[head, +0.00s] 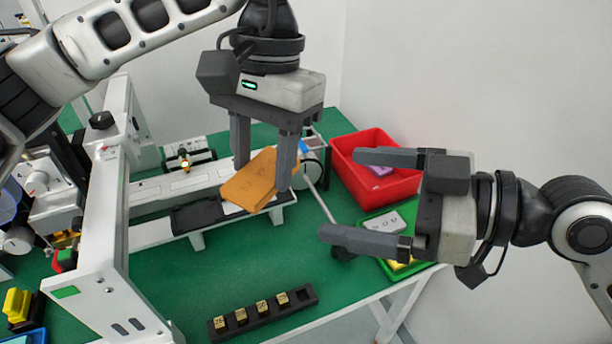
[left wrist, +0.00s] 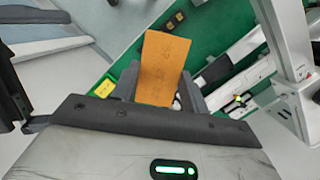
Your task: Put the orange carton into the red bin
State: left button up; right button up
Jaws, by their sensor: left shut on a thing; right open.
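The orange carton (head: 254,182) is held tilted between the fingers of my left gripper (head: 262,165), above the white rail and its black plate. In the left wrist view the carton (left wrist: 163,68) stands out between the two fingers. The red bin (head: 352,178) is at the back right of the green table, to the right of the carton and apart from it. A purple item (head: 380,170) lies in the bin. My right gripper (head: 367,198) is open and empty, in front of the bin and partly hiding it.
A green tray (head: 413,212) with a grey and a yellow item is in front of the bin. A black strip (head: 262,312) with several small labelled blocks lies at the front. A white machine frame (head: 112,220) stands at left. The green table's middle is clear.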

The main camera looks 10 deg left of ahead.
aim_at(268, 179)
jog(key=x, duration=1.2)
jog(key=shift+r, duration=0.1)
jog(key=shift+w+d, duration=0.1)
jog(key=shift+w, duration=0.05)
jog(key=c, duration=0.8)
pick_arm(q)
jog(key=o, duration=0.8)
pick_arm(e)
jog(key=shift+o, duration=0.2)
pick_arm(q)
jog(key=shift+w+r, duration=0.15)
jog(key=shift+r, duration=0.35)
jog(key=v, duration=1.1)
